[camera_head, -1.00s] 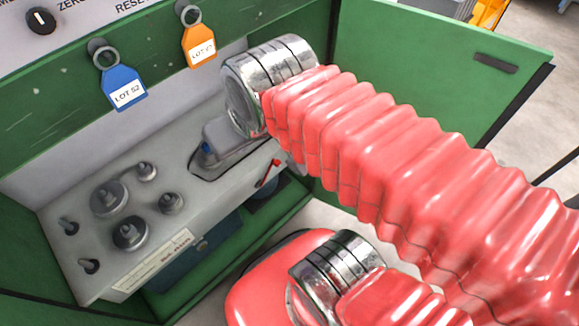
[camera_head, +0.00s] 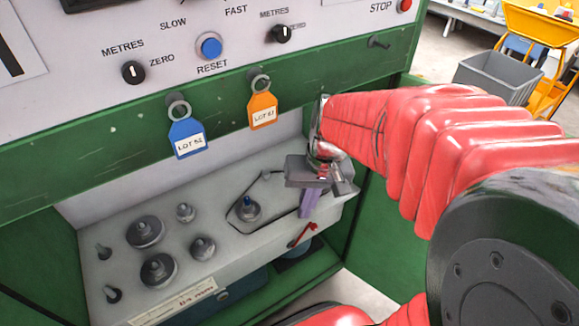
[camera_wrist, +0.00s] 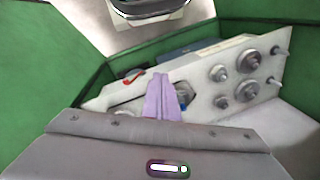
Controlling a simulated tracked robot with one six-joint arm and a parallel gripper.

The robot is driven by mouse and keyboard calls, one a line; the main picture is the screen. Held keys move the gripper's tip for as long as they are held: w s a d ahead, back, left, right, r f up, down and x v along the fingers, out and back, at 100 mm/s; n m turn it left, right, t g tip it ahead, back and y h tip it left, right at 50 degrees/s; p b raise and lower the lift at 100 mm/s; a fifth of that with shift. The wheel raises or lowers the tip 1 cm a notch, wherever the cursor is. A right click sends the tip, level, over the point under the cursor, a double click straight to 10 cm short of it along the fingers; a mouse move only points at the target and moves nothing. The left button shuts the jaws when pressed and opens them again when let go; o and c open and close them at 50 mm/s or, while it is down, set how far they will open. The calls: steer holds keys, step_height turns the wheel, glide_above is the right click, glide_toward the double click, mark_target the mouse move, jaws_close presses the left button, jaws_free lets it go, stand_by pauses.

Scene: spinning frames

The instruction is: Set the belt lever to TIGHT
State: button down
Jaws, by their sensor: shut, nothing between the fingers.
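A small red lever (camera_head: 303,234) sits on the front face of the grey machine bed, near its right end, and slants up to the right. It also shows in the wrist view (camera_wrist: 133,76), left of my fingers. I cannot read any TIGHT marking beside it. My gripper (camera_head: 305,212) has purple fingers, shut and empty, pointing down just above the red lever in the head view. In the wrist view the shut fingers (camera_wrist: 160,80) stand over the right end of the bed. They appear apart from the lever, though the exact gap is unclear.
The grey bed (camera_head: 222,273) carries several round pulleys, pegs and a blue-tipped post (camera_head: 248,208). A blue tag (camera_head: 187,138) and an orange tag (camera_head: 262,110) hang from the green beam above. A green door panel stands at the right.

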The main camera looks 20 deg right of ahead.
steer(key=w+d+f+m+t+y, duration=0.1)
steer(key=d+f+m+t+y, duration=0.3)
steer(key=f, duration=0.9)
steer(key=w+d+f+m+t+y, duration=0.1)
steer(key=d+f+m+t+y, duration=0.15)
steer(key=d+f+m, duration=0.65)
steer(key=w+d+f+t+y, duration=0.15)
steer(key=f+y, duration=0.25)
steer(key=f, duration=1.2)
steer(key=d+f+m+t+h, duration=0.2)
steer(key=d+f+t+h, duration=0.5)
steer(key=d+t, duration=0.2)
steer(key=shift+d+m, duration=0.25)
steer(key=shift+m, duration=0.05)
steer(key=shift+w, duration=0.15)
steer(key=w+a+r, duration=0.2)
steer(key=w+a, duration=0.4)
steer(key=w, duration=0.3)
steer(key=shift+a+r, duration=0.25)
steer(key=shift+a, duration=0.05)
